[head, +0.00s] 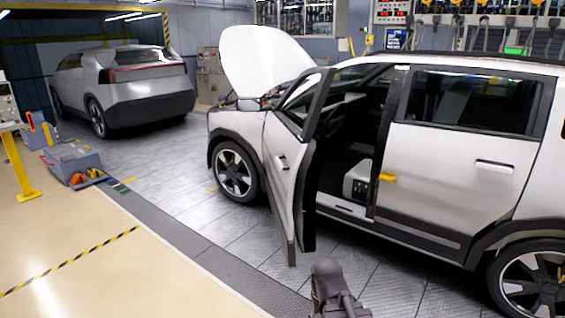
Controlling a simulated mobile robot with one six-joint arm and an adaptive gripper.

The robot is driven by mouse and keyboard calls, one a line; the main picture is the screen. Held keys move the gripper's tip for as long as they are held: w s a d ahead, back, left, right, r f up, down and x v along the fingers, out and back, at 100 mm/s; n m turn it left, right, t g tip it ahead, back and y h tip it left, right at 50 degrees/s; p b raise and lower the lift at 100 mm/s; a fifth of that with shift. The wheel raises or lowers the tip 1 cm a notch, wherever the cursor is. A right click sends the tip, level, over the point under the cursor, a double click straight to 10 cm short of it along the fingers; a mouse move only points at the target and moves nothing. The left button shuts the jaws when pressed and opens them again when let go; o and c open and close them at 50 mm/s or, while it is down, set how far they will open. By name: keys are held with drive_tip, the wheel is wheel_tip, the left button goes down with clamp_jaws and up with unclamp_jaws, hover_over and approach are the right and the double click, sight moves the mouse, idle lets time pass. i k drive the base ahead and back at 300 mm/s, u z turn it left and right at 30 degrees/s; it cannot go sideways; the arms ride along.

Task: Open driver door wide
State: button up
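The driver door (284,172) of the white car stands open in the middle of the head view. It is swung outward from its front hinges, at a clear angle to the car's side, and its free rear edge points towards me. The door opening (352,140) shows the dark cabin behind it. A dark grey part of my arm shows at the bottom edge, below and nearer than the door, with a visible gap between them in the picture. I see no gripper fingers, and nothing visible touches the door.
The white car (465,160) has its hood (266,60) raised. A yellow piece (388,178) shows at the rear edge of the door opening. A grey car (125,85) stands at back left. A grey toolbox (75,160) sits on the floor.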

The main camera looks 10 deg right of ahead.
sight(292, 193)
drive_tip(key=z, duration=0.15)
drive_tip(key=i, duration=1.45)
drive_tip(key=z, duration=0.1)
